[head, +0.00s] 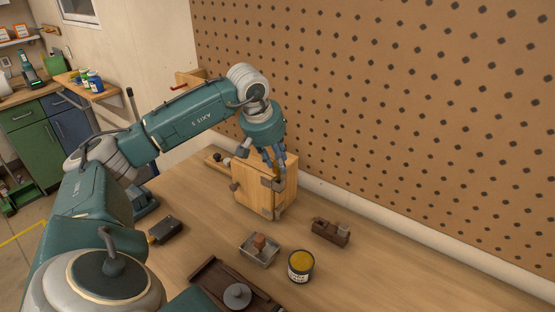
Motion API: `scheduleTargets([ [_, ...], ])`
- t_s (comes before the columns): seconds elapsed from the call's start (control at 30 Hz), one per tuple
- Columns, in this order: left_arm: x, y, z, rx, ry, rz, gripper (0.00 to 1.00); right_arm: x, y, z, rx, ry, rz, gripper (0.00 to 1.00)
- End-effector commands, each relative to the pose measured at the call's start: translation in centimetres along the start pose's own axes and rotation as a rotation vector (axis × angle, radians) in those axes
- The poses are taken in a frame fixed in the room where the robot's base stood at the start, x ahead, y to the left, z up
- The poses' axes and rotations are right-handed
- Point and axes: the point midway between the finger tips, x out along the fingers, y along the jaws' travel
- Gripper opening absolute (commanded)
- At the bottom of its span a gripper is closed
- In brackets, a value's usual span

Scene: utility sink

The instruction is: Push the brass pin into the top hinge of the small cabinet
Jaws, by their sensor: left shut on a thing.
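The small cabinet (250,190) is a light wooden box standing on the workbench in the head view, near the pegboard wall. It has a dark round knob on its left face and grey metal hinge parts along its front right edge. My left gripper (277,174) points down at the cabinet's top front right corner, by the top hinge (269,183). Its fingers are shut on the brass pin, which is too small and too covered to make out. I cannot tell whether the pin is in the hinge. My right gripper is not in view.
On the workbench (375,270) are a metal dish (250,254) with a brown block, an open tin (301,268) with yellow contents, a wooden plane (331,232) and a dark box (165,230). A dark tray (207,275) lies in front. The bench's right side is clear.

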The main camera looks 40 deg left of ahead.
Motion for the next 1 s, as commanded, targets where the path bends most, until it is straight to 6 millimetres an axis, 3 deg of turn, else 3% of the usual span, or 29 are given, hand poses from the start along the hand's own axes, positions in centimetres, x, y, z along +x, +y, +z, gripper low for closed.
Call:
scheduleTargets([
  [1.0, 2.5, -0.6, 0.9, 0.000, 0.000, -0.001, 0.00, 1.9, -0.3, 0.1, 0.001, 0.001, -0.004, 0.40],
])
